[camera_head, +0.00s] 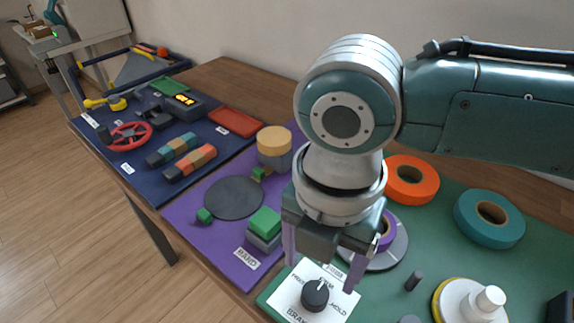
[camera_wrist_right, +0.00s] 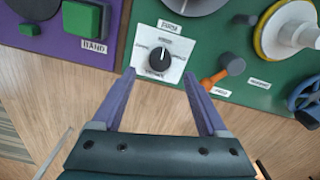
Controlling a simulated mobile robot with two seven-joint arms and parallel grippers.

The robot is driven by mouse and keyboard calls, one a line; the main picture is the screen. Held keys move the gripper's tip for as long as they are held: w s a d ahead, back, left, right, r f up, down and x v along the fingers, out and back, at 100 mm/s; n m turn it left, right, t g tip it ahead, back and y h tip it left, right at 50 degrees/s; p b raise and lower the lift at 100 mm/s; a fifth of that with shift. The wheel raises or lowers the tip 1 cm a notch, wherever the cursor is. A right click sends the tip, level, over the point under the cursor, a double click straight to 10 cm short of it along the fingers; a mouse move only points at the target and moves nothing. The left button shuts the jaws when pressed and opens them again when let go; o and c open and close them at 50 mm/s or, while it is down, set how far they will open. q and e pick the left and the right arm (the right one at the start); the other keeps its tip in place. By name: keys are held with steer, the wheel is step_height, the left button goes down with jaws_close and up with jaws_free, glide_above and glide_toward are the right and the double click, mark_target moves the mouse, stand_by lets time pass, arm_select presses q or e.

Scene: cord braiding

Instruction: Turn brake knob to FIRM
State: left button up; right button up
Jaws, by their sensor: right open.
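The brake knob (camera_head: 315,295) is a black round dial on a white plate (camera_head: 343,302) marked BRAKE, at the near left of the green mat. It also shows in the right wrist view (camera_wrist_right: 159,57). A white pointer line on the knob points toward the top of the plate, where a label seems to read FIRM; the small print is hard to read. My right gripper (camera_head: 322,268) is open and empty, fingers pointing down, above the plate. In the right wrist view its fingertips (camera_wrist_right: 159,74) lie below the knob, apart from it. My left gripper is out of view.
Orange (camera_head: 411,179) and teal (camera_head: 489,219) tape rolls lie on the green mat (camera_head: 450,255). A purple spool, a small grey peg (camera_head: 413,281) and a white-knobbed disc (camera_head: 470,303) stand right of the knob. A purple mat with green-topped blocks (camera_head: 264,223) is to the left.

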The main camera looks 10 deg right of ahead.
mark_target(316, 291)
step_height(316, 291, up, 3)
steer(key=shift+r, duration=0.1)
stand_by(0.4)
